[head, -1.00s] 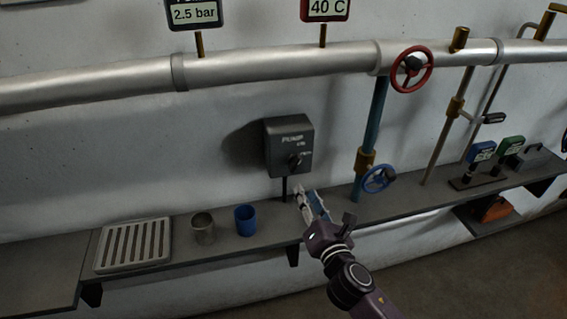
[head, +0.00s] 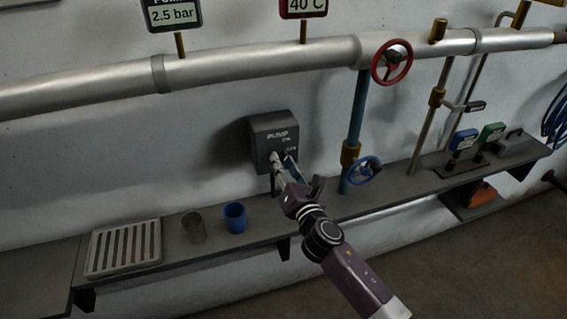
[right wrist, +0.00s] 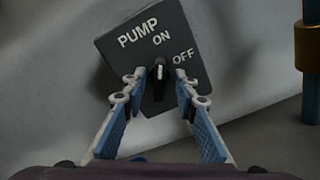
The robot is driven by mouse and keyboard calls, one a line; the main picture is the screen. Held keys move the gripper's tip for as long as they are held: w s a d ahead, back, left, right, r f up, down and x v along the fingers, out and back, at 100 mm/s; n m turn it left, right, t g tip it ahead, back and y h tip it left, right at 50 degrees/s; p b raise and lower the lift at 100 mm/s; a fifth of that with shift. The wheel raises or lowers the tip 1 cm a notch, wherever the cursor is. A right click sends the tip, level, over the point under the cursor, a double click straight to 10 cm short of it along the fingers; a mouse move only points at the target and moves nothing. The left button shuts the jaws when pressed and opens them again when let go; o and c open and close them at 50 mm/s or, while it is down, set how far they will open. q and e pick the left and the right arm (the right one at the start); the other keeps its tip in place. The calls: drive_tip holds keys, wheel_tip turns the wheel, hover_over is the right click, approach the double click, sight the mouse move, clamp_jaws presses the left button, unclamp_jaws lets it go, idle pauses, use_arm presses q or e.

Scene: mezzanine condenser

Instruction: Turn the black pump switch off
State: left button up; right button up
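The grey-black pump box (head: 270,130) hangs on the wall above the shelf, with PUMP, ON and OFF lettering. Its black switch knob (right wrist: 158,80) shows in the right wrist view, with a pale pointer mark at its upper end, roughly toward ON. My right gripper (head: 282,159) is at the lower front of the box, and in the head view it covers the knob. In the right wrist view the right gripper (right wrist: 161,86) is open, one finger on each side of the knob, with gaps between. My left gripper is out of view.
A blue valve wheel (head: 364,170) on a blue pipe is right of the box. A red wheel (head: 392,62) sits on the big pipe (head: 260,63) above. A blue cup (head: 235,217), a metal cup (head: 194,227) and a slotted tray (head: 124,247) stand on the shelf at left.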

drive_tip(key=shift+a, duration=0.1)
drive_tip(key=shift+c, duration=0.7)
drive_tip(key=c, duration=0.5)
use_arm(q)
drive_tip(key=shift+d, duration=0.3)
use_arm(e)
clamp_jaws()
drive_tip(key=shift+m, duration=0.3)
drive_tip(key=m+b, duration=0.1)
drive_tip(key=m, duration=0.4)
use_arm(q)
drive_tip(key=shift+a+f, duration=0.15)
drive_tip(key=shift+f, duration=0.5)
use_arm(e)
drive_tip(key=m, duration=0.6)
drive_tip(key=shift+f, duration=0.1)
drive_tip(key=shift+m, duration=0.3)
